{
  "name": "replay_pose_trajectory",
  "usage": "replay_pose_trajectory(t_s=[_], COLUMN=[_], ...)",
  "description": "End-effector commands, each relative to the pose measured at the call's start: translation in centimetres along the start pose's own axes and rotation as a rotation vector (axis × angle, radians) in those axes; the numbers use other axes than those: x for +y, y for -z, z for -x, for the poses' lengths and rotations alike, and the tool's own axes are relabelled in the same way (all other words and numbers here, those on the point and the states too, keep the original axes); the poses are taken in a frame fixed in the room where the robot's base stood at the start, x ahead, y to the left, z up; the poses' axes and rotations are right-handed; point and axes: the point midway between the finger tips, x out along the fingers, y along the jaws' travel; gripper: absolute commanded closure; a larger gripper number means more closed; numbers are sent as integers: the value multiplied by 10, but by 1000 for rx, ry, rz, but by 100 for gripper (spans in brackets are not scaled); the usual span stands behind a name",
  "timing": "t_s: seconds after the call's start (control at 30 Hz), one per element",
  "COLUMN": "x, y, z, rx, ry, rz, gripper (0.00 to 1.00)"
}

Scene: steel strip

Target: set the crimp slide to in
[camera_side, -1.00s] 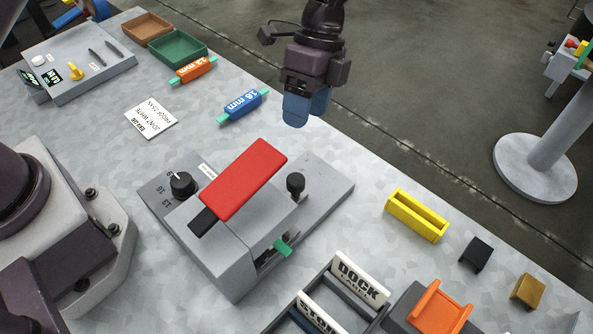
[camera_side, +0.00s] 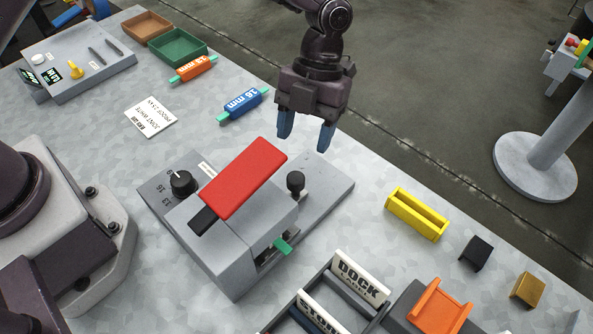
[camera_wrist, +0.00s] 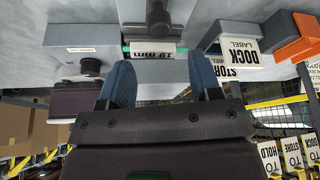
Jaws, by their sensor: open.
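The grey crimp device (camera_side: 240,245) stands on the steel-grey bench, with a red lever (camera_side: 243,178) across its top. A black upright knob (camera_side: 295,183) stands on its base plate at the right, probably the slide handle. The slide's in or out marking is not readable. A green piece (camera_side: 283,245) sticks out of the device's front opening. My gripper (camera_side: 306,140) is open and empty, fingers pointing down, above and behind the black knob and apart from it. In the wrist view, my blue fingers (camera_wrist: 161,65) are spread apart.
A black dial (camera_side: 182,184) with numbers sits at the device's left. Orange (camera_side: 193,69) and blue (camera_side: 243,106) labelled pieces lie behind. A yellow holder (camera_side: 416,214) and label racks (camera_side: 361,277) are at the right. Bench between device and yellow holder is clear.

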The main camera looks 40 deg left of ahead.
Motion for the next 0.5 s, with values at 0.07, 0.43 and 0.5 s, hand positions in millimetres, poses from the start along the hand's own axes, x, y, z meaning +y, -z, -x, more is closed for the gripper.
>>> replay_pose_trajectory(t_s=[0.07, 0.43, 0.5], x=[0, 0, 0], y=[1, 0, 0], z=[-19, -75, -79], rx=[4, 1, 1], ry=[-4, -2, -1], rz=[0, 1, 2], gripper=[42, 42, 42])
